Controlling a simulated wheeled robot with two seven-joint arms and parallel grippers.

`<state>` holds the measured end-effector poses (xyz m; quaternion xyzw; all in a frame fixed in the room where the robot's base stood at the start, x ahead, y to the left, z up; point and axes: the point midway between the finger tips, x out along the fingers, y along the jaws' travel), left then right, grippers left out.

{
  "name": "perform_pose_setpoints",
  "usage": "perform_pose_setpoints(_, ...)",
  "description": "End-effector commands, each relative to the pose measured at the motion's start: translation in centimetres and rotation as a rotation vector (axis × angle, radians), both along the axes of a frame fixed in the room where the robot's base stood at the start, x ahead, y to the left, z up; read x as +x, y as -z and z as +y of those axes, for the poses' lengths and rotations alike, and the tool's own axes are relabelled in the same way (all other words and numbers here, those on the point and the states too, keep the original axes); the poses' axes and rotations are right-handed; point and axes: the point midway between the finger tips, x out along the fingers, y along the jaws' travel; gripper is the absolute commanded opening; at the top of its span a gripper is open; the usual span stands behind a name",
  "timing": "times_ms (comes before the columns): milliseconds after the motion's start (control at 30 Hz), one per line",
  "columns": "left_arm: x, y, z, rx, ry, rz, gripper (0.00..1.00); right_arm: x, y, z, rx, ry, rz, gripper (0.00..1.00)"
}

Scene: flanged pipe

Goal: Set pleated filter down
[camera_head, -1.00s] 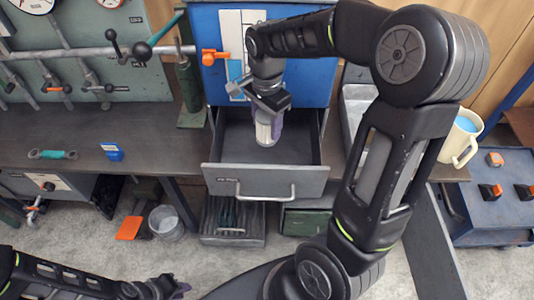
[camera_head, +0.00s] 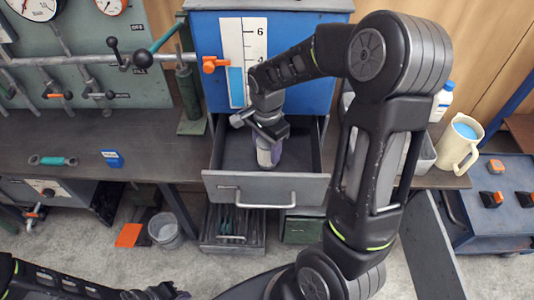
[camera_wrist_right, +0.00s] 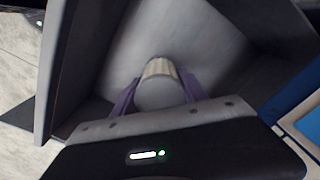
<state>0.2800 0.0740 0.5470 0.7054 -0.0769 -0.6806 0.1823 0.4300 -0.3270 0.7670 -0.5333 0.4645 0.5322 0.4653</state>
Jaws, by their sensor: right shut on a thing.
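The pleated filter (camera_head: 265,157) is a small pale cylinder with a ribbed side. It is upright inside the open grey drawer (camera_head: 225,188), near the front panel. My right gripper (camera_head: 270,143) reaches down into the drawer and is shut on the filter. In the right wrist view, the filter (camera_wrist_right: 160,92) sits between the two purple fingers, with its round grey end toward the camera. Whether its underside touches the drawer floor I cannot tell. My left gripper (camera_head: 167,291) is at the bottom edge of the head view, partly cut off, away from the drawer.
The drawer is otherwise empty, with bare floor around the filter. A blue cabinet (camera_head: 298,50) with a scale stands behind. A cream jug (camera_head: 458,146) and white bottle (camera_head: 441,102) stand at right. A wrench (camera_head: 52,161) and blue tag (camera_head: 113,158) lie on the left bench.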

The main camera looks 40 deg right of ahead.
Motion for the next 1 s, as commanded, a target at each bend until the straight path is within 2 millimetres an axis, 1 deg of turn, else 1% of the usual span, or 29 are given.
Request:
perform_pose_setpoints(33,0.0,0.1,0.0,0.000,0.000,0.000,0.21,-0.1,0.9,0.0,0.000,0.000,0.006,0.00)
perform_pose_setpoints(100,0.0,0.1,0.0,0.000,0.000,0.000,0.21,-0.1,1.9,0.0,0.000,0.001,0.006,0.00)
perform_pose_setpoints(200,0.0,0.1,0.0,0.000,0.000,0.000,0.21,-0.1,2.7,0.0,0.000,0.001,0.004,0.00)
perform_pose_setpoints(467,0.0,0.1,0.0,0.000,0.000,0.000,0.21,0.0,2.7,0.0,0.001,0.001,0.001,0.00)
perform_pose_setpoints(567,0.0,0.5,0.0,0.000,0.000,0.000,0.21,0.0,3.1,0.0,0.001,0.001,0.002,0.00)
perform_pose_setpoints(600,0.0,0.5,0.0,0.000,0.000,0.000,0.21,-0.1,3.1,0.0,0.001,0.001,0.002,0.52)
perform_pose_setpoints(867,0.0,0.3,0.0,0.000,0.000,0.000,0.21,-0.1,3.0,0.0,0.001,0.001,0.002,0.72)
perform_pose_setpoints(1000,0.0,0.3,0.0,0.000,0.000,0.000,0.21,0.0,3.0,0.0,0.001,0.000,0.002,0.72)
